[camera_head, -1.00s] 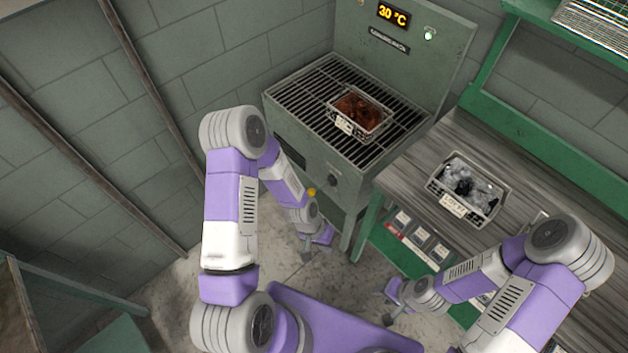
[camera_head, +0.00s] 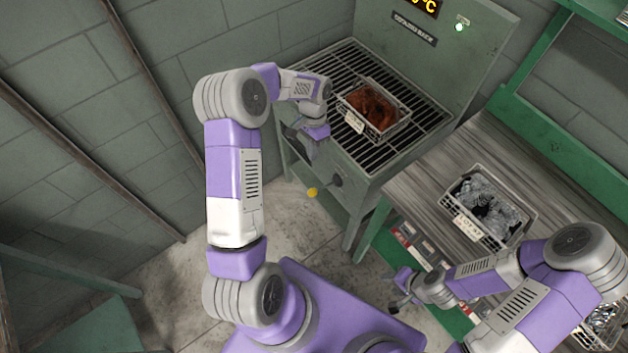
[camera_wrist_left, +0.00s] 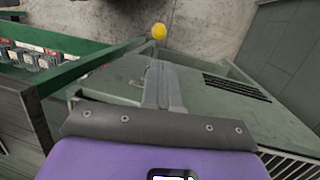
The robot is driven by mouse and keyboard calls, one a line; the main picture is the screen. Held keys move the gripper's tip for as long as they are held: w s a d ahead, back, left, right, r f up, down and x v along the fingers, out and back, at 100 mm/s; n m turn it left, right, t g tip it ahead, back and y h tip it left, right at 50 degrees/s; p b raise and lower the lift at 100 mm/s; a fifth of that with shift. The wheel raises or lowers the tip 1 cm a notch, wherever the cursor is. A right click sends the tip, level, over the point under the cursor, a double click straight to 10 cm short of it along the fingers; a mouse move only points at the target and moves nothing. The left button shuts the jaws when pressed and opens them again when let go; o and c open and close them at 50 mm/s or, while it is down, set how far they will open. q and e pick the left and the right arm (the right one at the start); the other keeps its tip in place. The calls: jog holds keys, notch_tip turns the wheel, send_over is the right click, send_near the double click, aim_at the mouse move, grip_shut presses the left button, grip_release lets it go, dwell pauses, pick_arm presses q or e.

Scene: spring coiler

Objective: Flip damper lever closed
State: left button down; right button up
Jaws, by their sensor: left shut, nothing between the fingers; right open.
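The damper lever's yellow knob (camera_head: 312,192) sticks out low at the front of the green grill cabinet (camera_head: 318,166), left of a dark round dial (camera_head: 337,181). The yellow knob also shows at the top of the left wrist view (camera_wrist_left: 159,31), beyond my fingertips. My left gripper (camera_head: 309,150) is shut and empty. It hangs in front of the cabinet's face, above the knob and apart from it in the picture. Its closed fingers show in the left wrist view (camera_wrist_left: 163,88). My right gripper (camera_head: 396,294) is open and empty at lower right, away from the lever.
A wire basket with reddish-brown contents (camera_head: 371,106) sits on the grill grate (camera_head: 337,72). A second basket with grey-black contents (camera_head: 488,205) stands on the wooden bench (camera_head: 424,184) at right. The floor (camera_head: 290,212) before the cabinet is bare.

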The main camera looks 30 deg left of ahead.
aim_at(312, 190)
pick_arm(q)
jog(key=b+x, duration=0.3)
jog(key=x, duration=1.1)
jog(key=shift+d, duration=0.1)
pick_arm(e)
notch_tip(312, 190, down, 3)
jog(key=shift+f, duration=0.1)
pick_arm(q)
jog(key=shift+f, duration=0.15)
pick_arm(e)
jog(key=shift+a, duration=0.1)
